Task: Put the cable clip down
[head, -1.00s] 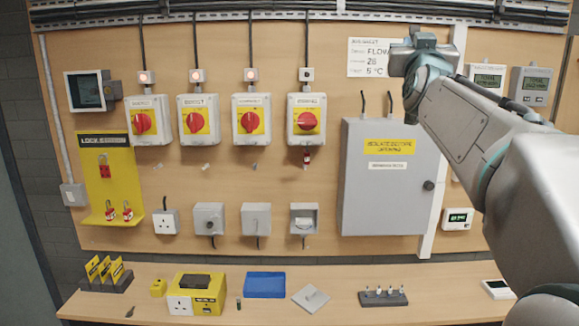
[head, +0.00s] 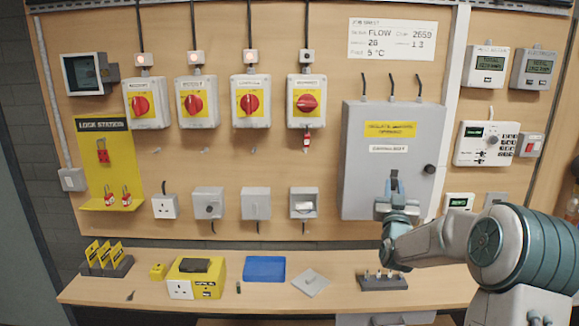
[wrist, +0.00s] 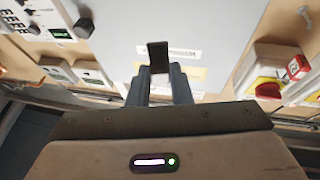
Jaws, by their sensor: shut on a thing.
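My gripper (head: 394,185) points upward in front of the lower part of the grey cabinet, above the bench. It is shut on a small dark piece, which I take to be the cable clip (wrist: 158,56). In the wrist view the clip stands upright between the two grey fingers, its top reaching past their tips. In the head view the clip is very small and its shape is hard to tell.
The wooden bench (head: 330,298) holds a blue tray (head: 264,269), a yellow socket box (head: 196,278), a grey plate (head: 310,282) and a dark pin block (head: 382,283) below my arm. The grey cabinet (head: 392,165) stands behind my gripper. Bare bench shows between these items.

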